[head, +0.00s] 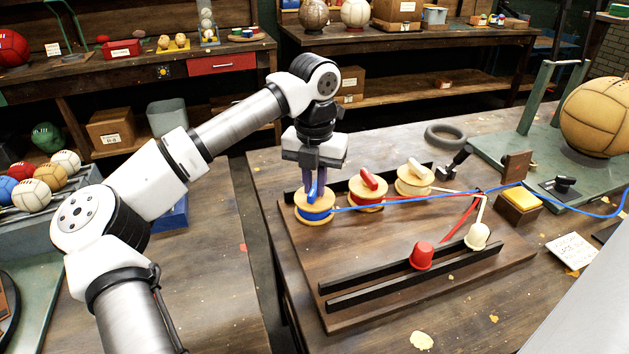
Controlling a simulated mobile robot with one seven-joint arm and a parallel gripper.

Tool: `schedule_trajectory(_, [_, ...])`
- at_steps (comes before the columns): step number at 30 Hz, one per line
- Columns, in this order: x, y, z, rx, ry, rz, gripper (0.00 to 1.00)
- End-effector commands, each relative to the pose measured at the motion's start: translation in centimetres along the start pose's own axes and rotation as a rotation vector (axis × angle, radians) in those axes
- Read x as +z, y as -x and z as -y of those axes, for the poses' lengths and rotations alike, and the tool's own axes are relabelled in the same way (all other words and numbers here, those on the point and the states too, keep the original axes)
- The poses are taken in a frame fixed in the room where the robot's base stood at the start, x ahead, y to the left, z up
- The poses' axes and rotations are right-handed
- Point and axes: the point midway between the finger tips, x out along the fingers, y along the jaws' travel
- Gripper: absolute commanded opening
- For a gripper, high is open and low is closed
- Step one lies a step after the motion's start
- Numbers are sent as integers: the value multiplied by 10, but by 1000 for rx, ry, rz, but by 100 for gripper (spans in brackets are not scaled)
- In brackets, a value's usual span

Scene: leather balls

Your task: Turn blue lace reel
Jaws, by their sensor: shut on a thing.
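The blue lace reel (314,211) is a wooden spool with blue lace wound on it and a blue handle on top. It sits at the left end of a row of reels on a wooden board (370,250). My gripper (316,180) points down from above and is shut on the reel's blue handle. Blue lace (400,204) runs from the reel rightward past the other reels toward the large tan ball (598,117). The fingers partly hide the handle.
A red reel (367,193) and a cream reel (413,182) stand close to the right of the blue one. A red cup-shaped piece (421,256) and a cream one (477,237) stand near black rails. A grey ring (445,136) lies behind.

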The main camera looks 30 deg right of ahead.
Motion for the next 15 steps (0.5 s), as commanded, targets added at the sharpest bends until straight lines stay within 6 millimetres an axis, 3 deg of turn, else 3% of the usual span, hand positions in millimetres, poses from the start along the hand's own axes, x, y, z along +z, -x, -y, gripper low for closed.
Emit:
schedule_trajectory(8, [0, 0, 0, 0, -66, -1, 0])
schedule_trajectory(15, [0, 0, 0, 1, -232, 0, 0])
